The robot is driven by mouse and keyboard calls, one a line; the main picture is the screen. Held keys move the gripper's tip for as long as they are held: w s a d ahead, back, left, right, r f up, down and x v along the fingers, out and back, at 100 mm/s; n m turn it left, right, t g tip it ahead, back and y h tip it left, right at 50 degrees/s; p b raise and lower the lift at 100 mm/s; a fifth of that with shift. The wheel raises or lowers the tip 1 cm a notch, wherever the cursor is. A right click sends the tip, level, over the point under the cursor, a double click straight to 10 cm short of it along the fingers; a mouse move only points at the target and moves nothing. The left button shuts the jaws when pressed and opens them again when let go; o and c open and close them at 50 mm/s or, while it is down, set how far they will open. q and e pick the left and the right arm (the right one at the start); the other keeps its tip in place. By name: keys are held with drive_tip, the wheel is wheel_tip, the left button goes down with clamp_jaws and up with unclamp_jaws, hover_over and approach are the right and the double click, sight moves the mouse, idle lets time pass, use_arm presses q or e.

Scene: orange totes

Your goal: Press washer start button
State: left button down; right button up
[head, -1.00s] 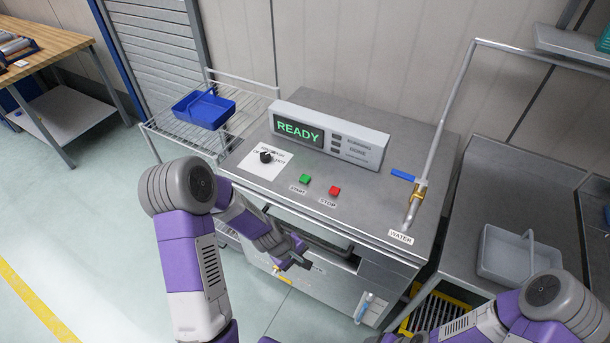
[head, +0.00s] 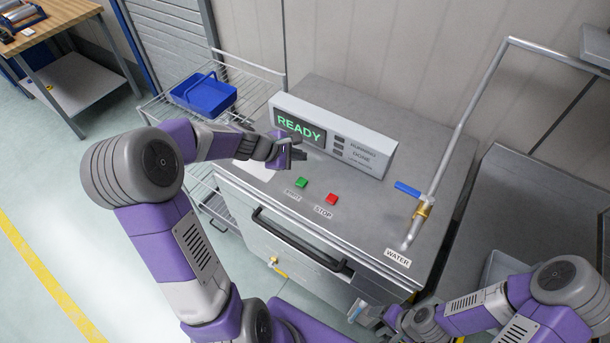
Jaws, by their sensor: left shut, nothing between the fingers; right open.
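The washer (head: 350,115) is a grey metal machine with a slanted display panel (head: 300,127) that reads READY in green. The green START button (head: 301,183) sits on its top, with the red STOP button (head: 331,199) to its right. My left gripper (head: 300,154) is shut and empty. In the picture it appears above and slightly left of the green button, in front of the display, and looks apart from the button. The dial seen earlier is hidden behind the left arm. My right gripper (head: 368,314) is low at the washer's front right, open, and partly cut off from clear view.
A water pipe with a brass fitting (head: 423,209) and blue lever (head: 407,188) rises at the washer's right. A dark front handle (head: 300,240) crosses the washer front. A wire rack with a blue basket (head: 204,95) stands left. A grey table (head: 520,200) stands right.

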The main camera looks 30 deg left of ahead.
use_arm(q)
drive_tip(key=shift+f, duration=0.25)
drive_tip(key=b, duration=0.7)
hover_over(299, 183)
wheel_tip(299, 183, down, 8)
drive_tip(key=shift+r, duration=0.1)
drive_tip(key=shift+f+b, duration=0.4)
drive_tip(key=shift+b, duration=0.15)
drive_tip(key=shift+f, duration=0.1)
idle(1.0)
drive_tip(key=shift+f+b, duration=0.3)
drive_tip(key=shift+b, duration=0.1)
drive_tip(key=shift+f+b, duration=0.5)
idle(0.6)
drive_tip(key=shift+r, duration=0.1)
drive_tip(key=shift+r+p, duration=0.8)
drive_tip(key=shift+r, duration=0.05)
